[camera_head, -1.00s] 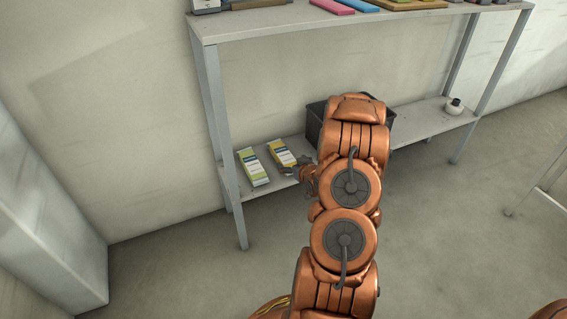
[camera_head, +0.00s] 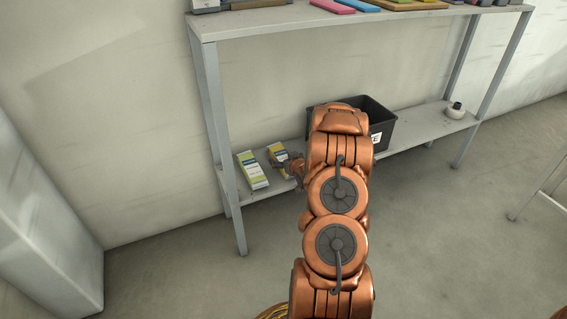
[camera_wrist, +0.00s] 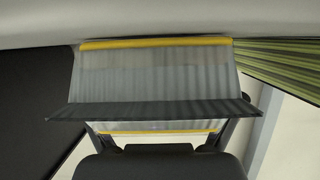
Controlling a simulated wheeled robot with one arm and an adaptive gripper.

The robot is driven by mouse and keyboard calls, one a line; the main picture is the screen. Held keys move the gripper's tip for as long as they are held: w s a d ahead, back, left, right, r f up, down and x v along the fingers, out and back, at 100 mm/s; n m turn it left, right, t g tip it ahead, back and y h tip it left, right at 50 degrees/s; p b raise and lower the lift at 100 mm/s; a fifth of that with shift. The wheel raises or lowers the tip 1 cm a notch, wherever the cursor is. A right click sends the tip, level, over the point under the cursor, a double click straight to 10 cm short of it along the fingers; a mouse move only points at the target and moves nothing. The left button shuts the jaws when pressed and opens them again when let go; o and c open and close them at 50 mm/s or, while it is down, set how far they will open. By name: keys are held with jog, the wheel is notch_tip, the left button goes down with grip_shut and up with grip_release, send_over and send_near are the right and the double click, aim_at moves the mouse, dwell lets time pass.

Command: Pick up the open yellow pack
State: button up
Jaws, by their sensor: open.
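The yellow pack (camera_head: 278,152) stands on the lower shelf, a yellow, white and blue box partly hidden by my gripper (camera_head: 284,164). My gripper is open, at the front right of the pack and very close to it. In the wrist view, a pale grey ribbed surface with yellow bands (camera_wrist: 155,44), apparently this pack, fills the middle ahead of my gripper. A dark bar crosses in front of it. I cannot tell whether the fingers touch the pack. Its opening is not clear.
A green and white pack (camera_head: 252,170) stands close to the left; its green stripes show at the right in the wrist view (camera_wrist: 285,65). The upper shelf (camera_head: 265,22) overhangs. A shelf leg (camera_head: 215,125) is at left.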

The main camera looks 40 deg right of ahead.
jog(key=shift+c, duration=0.2)
jog(key=c, duration=1.2)
jog(key=shift+o, duration=0.2)
